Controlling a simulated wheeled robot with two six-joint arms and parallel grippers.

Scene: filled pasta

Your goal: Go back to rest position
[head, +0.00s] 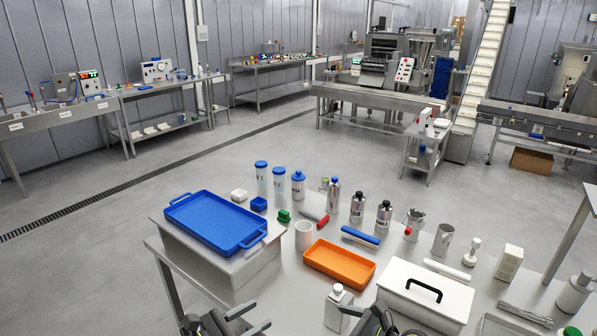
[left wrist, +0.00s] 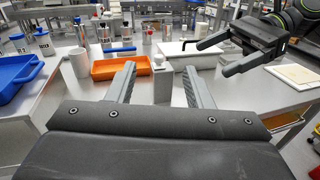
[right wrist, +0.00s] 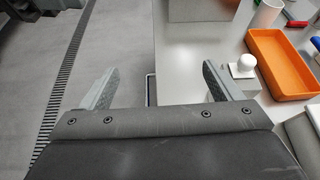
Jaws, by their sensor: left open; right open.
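My left gripper (head: 262,313) is low in the head view, at the near edge of the steel table. Its two fingers stand apart with nothing between them in the left wrist view (left wrist: 158,78). My right gripper (head: 362,308) is partly cut off at the bottom of the head view, beside a white bottle (head: 338,306). It also shows at upper right in the left wrist view (left wrist: 216,55), fingers apart. In the right wrist view (right wrist: 158,82) its fingers are spread and empty, with floor and table edge beyond.
The steel table (head: 290,292) carries a blue tray (head: 188,230) on a raised box, an orange tray (head: 340,281), a white lidded box (head: 455,301) and several bottles and jars at the back. A metal cup (head: 443,240) stands right. Open floor (head: 130,285) lies left of the table.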

